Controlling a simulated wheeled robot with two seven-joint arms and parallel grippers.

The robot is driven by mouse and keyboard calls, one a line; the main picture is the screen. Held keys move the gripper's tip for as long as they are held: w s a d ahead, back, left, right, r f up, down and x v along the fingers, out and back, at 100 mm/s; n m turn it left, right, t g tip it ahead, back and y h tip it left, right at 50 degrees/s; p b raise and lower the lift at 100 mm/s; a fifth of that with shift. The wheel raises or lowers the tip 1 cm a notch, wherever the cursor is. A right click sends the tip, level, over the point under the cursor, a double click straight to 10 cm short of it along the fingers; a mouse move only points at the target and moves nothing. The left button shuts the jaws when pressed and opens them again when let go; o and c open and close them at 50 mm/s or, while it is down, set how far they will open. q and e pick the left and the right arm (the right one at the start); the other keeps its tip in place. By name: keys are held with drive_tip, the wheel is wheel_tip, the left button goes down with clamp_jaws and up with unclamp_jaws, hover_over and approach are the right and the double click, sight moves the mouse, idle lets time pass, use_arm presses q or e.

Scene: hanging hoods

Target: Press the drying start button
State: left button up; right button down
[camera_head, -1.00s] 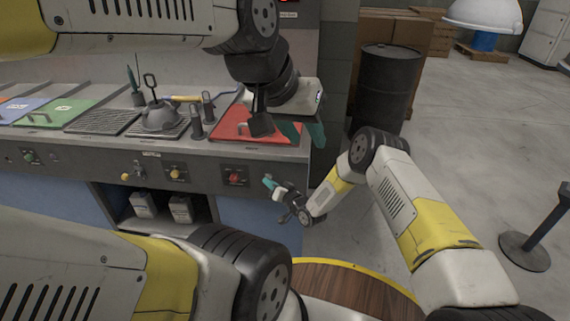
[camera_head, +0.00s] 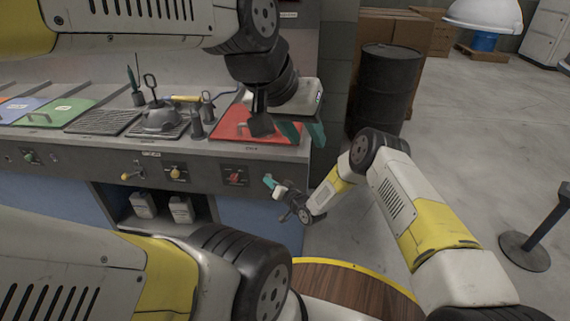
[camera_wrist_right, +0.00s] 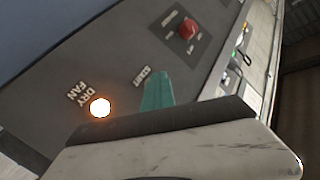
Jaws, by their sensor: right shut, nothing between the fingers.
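The control panel front shows close up in the right wrist view. A red knob (camera_wrist_right: 188,28) is higher on the same panel; a red knob also shows in the head view (camera_head: 234,177). My right gripper (camera_head: 268,181) is shut and empty at the right end of the counter front. Its teal fingertip (camera_wrist_right: 157,90) lies over the panel near START, apart from the lit button in the picture; contact cannot be told. My left gripper (camera_head: 302,133) is open, its teal tips apart, beside the red plate.
The red plate (camera_head: 228,124) lies on the counter's right end. Yellow (camera_head: 175,173) and green (camera_head: 30,156) knobs are further left on the front. A black barrel (camera_head: 385,90) stands behind. A post base (camera_head: 524,251) is at right, with open floor between.

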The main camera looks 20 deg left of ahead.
drive_tip(key=shift+s+d, duration=0.2)
drive_tip(key=shift+s, duration=0.5)
drive_tip(key=shift+s+d, duration=0.2)
drive_tip(key=shift+s, duration=0.6)
drive_tip(key=shift+s+d, duration=0.15)
drive_tip(key=shift+s, duration=0.7)
drive_tip(key=shift+s+d, duration=0.2)
drive_tip(key=shift+s, duration=0.6)
